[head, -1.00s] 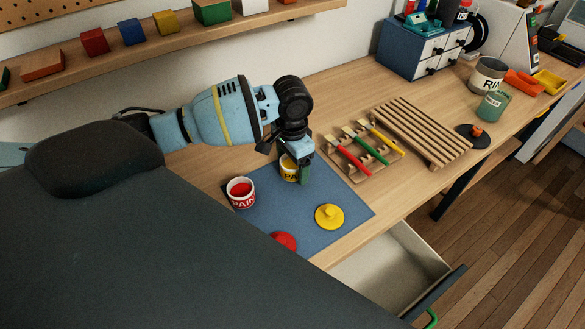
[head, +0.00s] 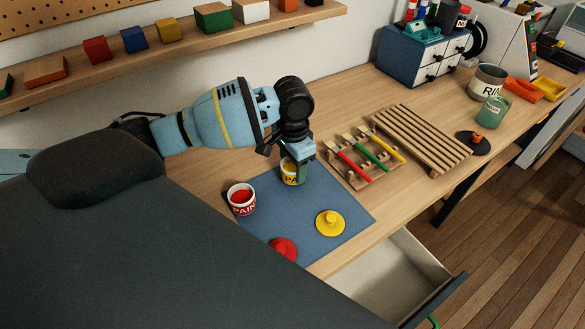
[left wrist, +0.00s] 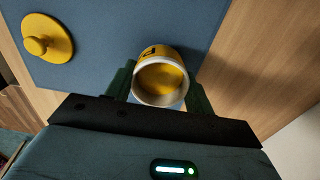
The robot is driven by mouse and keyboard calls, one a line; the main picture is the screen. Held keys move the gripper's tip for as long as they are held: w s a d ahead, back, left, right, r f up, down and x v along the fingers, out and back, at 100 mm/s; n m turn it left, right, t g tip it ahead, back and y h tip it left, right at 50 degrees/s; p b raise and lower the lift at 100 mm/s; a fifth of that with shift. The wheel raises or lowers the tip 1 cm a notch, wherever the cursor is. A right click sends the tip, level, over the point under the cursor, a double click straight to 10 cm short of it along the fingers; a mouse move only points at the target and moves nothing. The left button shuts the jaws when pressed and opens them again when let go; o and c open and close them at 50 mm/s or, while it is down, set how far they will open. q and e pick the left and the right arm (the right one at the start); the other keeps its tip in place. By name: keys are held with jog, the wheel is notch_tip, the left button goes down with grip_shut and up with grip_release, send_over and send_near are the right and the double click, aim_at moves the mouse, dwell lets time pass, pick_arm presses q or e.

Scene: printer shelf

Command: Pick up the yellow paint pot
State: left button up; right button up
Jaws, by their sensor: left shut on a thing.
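The yellow paint pot (head: 290,173) is a small white-rimmed pot with yellow paint and a yellow label, at the back of the blue mat (head: 277,213). My left gripper (head: 301,172) is shut on it from above, and partly hides it in the head view. In the left wrist view the pot (left wrist: 161,80) sits between the two fingers, its open top facing the camera. I cannot tell whether its base is clear of the mat. My right gripper is not in view.
A red paint pot (head: 241,199), a yellow lid (head: 330,223) and a red lid (head: 283,250) are on the mat. A rack of brushes (head: 364,159) and a slatted wooden rack (head: 422,138) stand to the right. An open drawer (head: 395,275) juts out in front.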

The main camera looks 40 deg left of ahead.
pick_arm(q)
jog(key=shift+d+r, duration=0.2)
jog(key=shift+r, duration=1.05)
jog(key=s+d, duration=0.1)
jog(key=d, duration=0.4)
jog(key=s+d, duration=0.2)
jog(key=d, duration=0.2)
jog(key=s+d+r, duration=0.1)
jog(key=s+d, duration=0.1)
jog(key=d, duration=0.3)
jog(key=shift+d+r+p, duration=0.1)
jog(key=shift+d+p, duration=0.25)
jog(key=s+a+r+n, duration=0.4)
jog(key=s+a, duration=0.1)
jog(key=a, duration=0.1)
jog(key=shift+s+a+r+n, duration=0.25)
jog(key=shift+a+r+n, duration=0.05)
jog(key=shift+a+r, duration=0.05)
